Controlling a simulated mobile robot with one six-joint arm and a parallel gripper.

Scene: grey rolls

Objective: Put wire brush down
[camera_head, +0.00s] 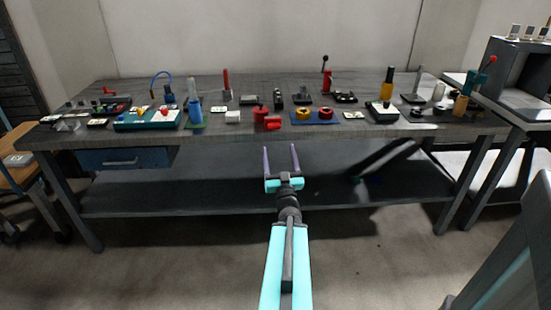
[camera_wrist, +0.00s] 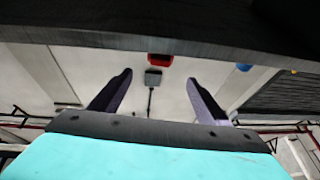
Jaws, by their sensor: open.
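My gripper (camera_head: 280,150) is open and empty. It is in front of the workbench, with its two purple fingers apart and pointing toward the bench's front edge. In the wrist view my gripper (camera_wrist: 160,78) also shows nothing between its fingers. I cannot make out a wire brush in either view. The workbench (camera_head: 240,87) has a dark top crowded with small tools and parts, too small to name surely.
A red vise-like object (camera_head: 266,118) stands at the bench's front edge. A blue mat (camera_head: 316,118) holds yellow-and-black rings. A teal tray (camera_head: 140,124) lies left. A lower shelf (camera_head: 225,190) is mostly bare. A blue drawer (camera_head: 122,158) hangs below. The floor in front is clear.

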